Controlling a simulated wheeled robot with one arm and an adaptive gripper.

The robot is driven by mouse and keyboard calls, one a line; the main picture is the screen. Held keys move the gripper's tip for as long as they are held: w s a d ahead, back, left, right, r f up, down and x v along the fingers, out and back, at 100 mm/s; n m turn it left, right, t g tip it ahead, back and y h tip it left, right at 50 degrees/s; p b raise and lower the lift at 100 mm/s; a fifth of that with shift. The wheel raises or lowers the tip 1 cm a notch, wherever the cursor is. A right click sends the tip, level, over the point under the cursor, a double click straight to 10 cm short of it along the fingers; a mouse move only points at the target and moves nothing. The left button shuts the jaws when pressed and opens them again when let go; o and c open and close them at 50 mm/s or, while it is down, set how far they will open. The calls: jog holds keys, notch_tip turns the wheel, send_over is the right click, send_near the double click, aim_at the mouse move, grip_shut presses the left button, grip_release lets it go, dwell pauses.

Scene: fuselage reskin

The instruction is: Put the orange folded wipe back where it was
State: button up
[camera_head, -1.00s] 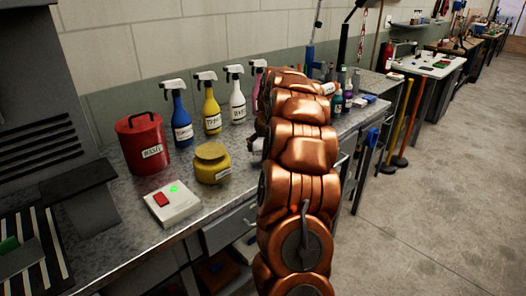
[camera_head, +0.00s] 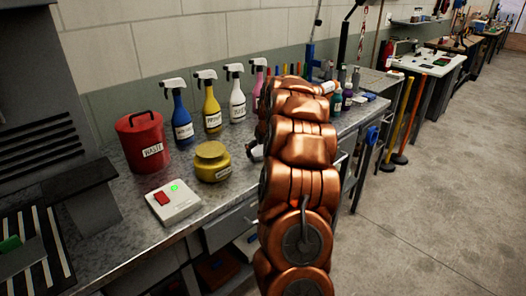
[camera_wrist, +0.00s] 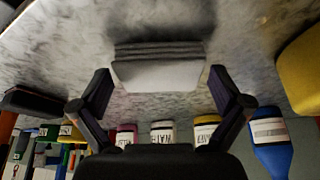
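No clearly orange folded wipe shows on the bench. In the wrist view a folded, layered grey-white cloth-like stack (camera_wrist: 160,72) lies on the worktop, with a dark shadow beyond it. My gripper (camera_wrist: 164,92) is open, with one finger on each side of this stack and a visible gap on both sides. Whether the fingertips are at its height I cannot tell. In the head view my copper arm hides most of the gripper and the stack; only a small part of the gripper shows at the arm's left edge.
The grey worktop (camera_head: 118,226) holds a red waste can (camera_head: 142,145), a yellow jar (camera_head: 212,162), a switch box (camera_head: 173,202) and a row of spray bottles (camera_head: 212,108) by the wall. A dark object (camera_wrist: 32,103) lies left in the wrist view.

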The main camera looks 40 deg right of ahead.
jog(key=shift+r, duration=0.2)
jog(key=b+v, duration=0.2)
jog(key=v, duration=1)
jog(key=shift+a, duration=0.1)
jog(key=s+a+f+n+g+y, duration=0.15)
jog(key=s+a, duration=0.25)
jog(key=a, duration=1)
jog(key=s+a+n+g+y, duration=0.15)
jog(key=s+a, duration=0.25)
jog(key=a, duration=1)
jog(key=s+a+f+g, duration=0.1)
jog(key=s+a, duration=0.3)
jog(key=s, duration=0.4)
jog(key=s+a+f+n+g, duration=0.1)
jog(key=s+a+f, duration=0.3)
jog(key=s, duration=0.5)
jog(key=s+a+f+h, duration=0.1)
jog(key=s+a+f, duration=0.2)
jog(key=s, duration=0.6)
jog(key=shift+a+n+g, duration=0.4)
jog(key=shift+a, duration=0.85)
